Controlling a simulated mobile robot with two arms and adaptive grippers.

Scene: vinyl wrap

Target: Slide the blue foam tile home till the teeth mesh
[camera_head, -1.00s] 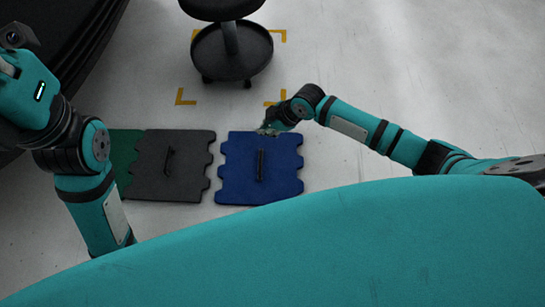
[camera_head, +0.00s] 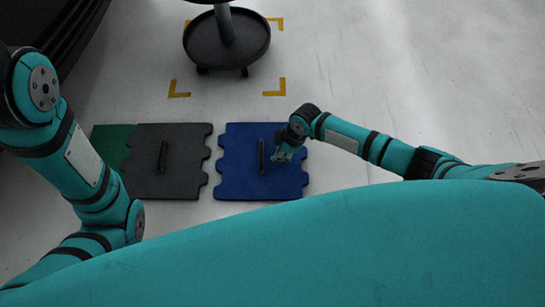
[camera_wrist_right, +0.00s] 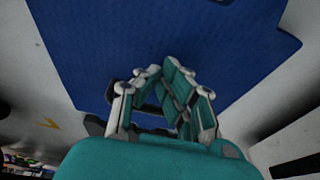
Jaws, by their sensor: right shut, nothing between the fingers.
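The blue foam tile (camera_head: 235,181) lies flat on the floor with a dark upright handle (camera_head: 262,157) at its middle. To its left is a dark grey foam tile (camera_head: 185,185) with its own handle. A narrow strip of floor shows between their toothed edges, so the teeth are apart. My right gripper (camera_head: 283,155) is over the blue tile, just right of its handle; I cannot tell whether it touches the handle. In the right wrist view the gripper (camera_wrist_right: 157,72) is shut and empty above the blue surface (camera_wrist_right: 150,30). My left gripper is out of view.
A green tile (camera_head: 112,145) adjoins the grey tile's left side. A stool with a round black base (camera_head: 226,50) stands beyond the tiles, near yellow corner marks (camera_head: 275,88). The floor right of the blue tile is bare apart from my right arm above it.

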